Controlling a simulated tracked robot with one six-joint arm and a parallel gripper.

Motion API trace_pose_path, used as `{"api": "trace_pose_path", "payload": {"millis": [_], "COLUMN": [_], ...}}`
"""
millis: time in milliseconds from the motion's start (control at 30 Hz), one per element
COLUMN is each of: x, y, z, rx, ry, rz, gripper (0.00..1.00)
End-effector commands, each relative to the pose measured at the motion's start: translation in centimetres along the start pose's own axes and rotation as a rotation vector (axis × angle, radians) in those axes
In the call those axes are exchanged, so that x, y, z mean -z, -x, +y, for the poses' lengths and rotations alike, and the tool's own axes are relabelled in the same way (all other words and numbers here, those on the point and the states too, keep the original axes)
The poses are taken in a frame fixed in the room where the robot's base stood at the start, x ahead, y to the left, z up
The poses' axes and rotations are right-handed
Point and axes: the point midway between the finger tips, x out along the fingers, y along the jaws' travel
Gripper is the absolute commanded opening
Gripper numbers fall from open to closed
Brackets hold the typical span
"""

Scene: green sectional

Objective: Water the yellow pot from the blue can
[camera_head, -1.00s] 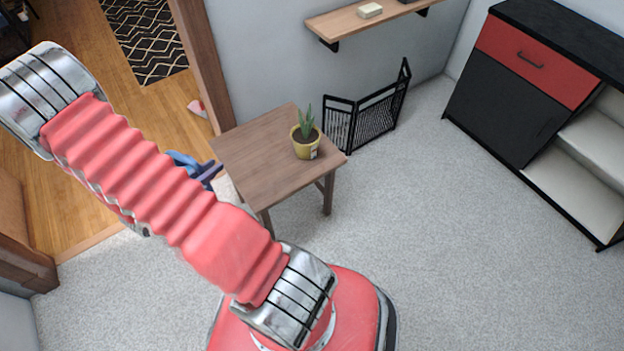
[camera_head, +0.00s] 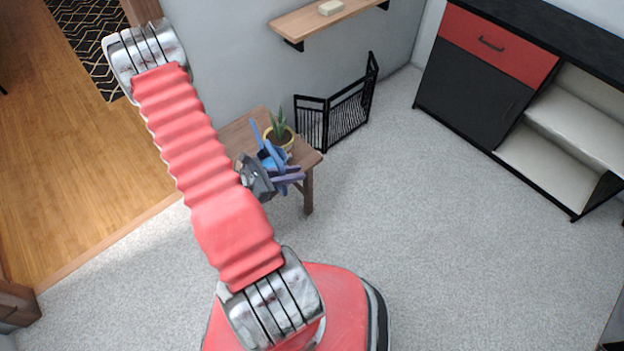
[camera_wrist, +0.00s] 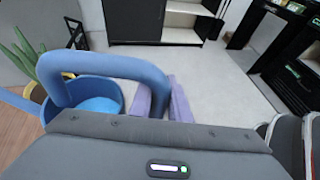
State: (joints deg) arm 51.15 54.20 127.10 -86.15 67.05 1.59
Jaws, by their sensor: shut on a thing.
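The blue can (camera_head: 268,158) is held up in front of the small wooden table in the head view. In the wrist view the can (camera_wrist: 98,88) shows its arched handle and open round top. My gripper (camera_head: 284,172), with purple-grey fingers, is shut on the can; its fingers (camera_wrist: 168,103) also show in the wrist view. The yellow pot (camera_head: 289,141) holds a green spiky plant and stands on the table, partly hidden behind the can. In the wrist view the pot's rim (camera_wrist: 37,95) and leaves are at the left, beside the can.
The wooden table (camera_head: 240,134) is partly hidden by my arm. A black folding screen (camera_head: 335,110) stands behind it, under a wall shelf (camera_head: 320,20). A red and black cabinet (camera_head: 490,75) is at the right. The carpet (camera_head: 430,230) between is clear.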

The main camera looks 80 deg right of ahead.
Motion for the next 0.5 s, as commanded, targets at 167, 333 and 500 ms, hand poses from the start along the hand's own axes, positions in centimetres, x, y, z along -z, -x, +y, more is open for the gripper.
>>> {"api": "trace_pose_path", "payload": {"millis": [167, 333, 500], "x": [-0.8, -1.0, -1.0], "y": [-3.3, -4.4, -4.4], "z": [-2.9, -4.0, -4.0], "rx": [0.102, 0.139, 0.141], "ry": [-0.045, -0.061, -0.062], "rz": [-0.007, -0.009, -0.009], "gripper": [0.0, 0.0, 0.0]}}
